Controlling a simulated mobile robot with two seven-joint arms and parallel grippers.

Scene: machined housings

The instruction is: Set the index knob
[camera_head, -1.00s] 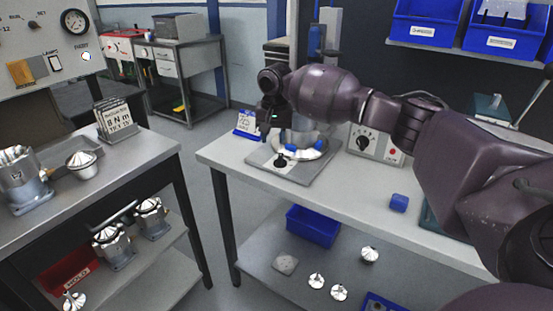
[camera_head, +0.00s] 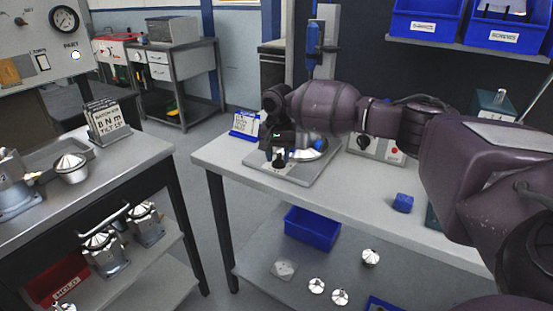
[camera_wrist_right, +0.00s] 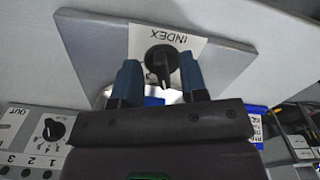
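The index knob (camera_wrist_right: 161,60) is black with a pointer bar and sits on a white card marked INDEX (camera_wrist_right: 183,40) on a grey plate (camera_wrist_right: 100,40). In the head view the knob (camera_head: 279,161) shows small and dark on the plate (camera_head: 315,172) at the table's left end. My right gripper (camera_head: 278,152) is just above it, pointing down. In the right wrist view its two blue fingers (camera_wrist_right: 160,66) are apart, one each side of the knob, with gaps visible; contact cannot be told. My left gripper is not in view.
A silver and blue round part (camera_head: 312,150) lies on the plate beside the gripper. A control box (camera_head: 377,148) with another black knob stands right of it, and a blue-framed sign (camera_head: 245,124) left. A blue block (camera_head: 403,203) lies on the table, with bare tabletop around it.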

